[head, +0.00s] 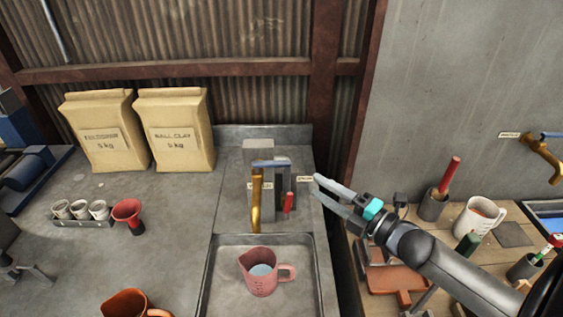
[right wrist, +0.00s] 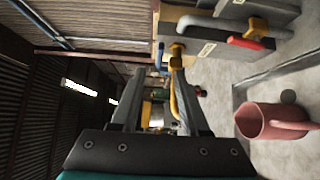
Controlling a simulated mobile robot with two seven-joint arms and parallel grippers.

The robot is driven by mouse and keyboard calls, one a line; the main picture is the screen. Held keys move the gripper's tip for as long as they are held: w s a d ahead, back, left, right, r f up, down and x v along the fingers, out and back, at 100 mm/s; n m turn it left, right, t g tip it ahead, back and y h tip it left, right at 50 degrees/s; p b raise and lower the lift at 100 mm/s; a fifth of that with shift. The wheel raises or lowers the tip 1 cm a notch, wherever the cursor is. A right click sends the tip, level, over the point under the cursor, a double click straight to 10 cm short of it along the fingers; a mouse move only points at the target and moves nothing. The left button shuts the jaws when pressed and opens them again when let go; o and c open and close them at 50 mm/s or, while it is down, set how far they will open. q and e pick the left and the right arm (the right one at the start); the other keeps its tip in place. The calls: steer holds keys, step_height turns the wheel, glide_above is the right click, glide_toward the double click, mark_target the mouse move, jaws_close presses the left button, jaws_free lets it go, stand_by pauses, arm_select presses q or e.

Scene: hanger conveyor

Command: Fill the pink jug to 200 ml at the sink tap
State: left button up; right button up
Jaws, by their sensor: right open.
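The pink jug (head: 258,281) stands upright in the sink basin (head: 212,275), its handle to the right. Pale bluish liquid shows inside; its level against any marks is too small to read. The brass tap (head: 256,205) hangs above the jug, with a blue lever (head: 270,163) on top. No stream is visible from the spout. My right gripper (head: 320,189) is open and empty, to the right of the tap, pointing left. The right wrist view shows the brass tap (right wrist: 180,105) beyond the fingers and the jug (right wrist: 262,121) at right. My left gripper is out of view.
A red-handled lever (head: 289,203) sits beside the tap. Two clay bags (head: 175,132), a red funnel-like cup (head: 128,212) and an orange jug (head: 130,303) stand on the left counter. A wooden bench at right holds a white jug (head: 480,216) and tools.

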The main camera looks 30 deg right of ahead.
mark_target(285, 166)
steer(key=x, duration=1.2)
steer(key=shift+w+a+p, duration=0.1)
steer(key=shift+w+p, duration=0.25)
steer(key=shift+p, duration=0.05)
jaws_close()
stand_by(1.1)
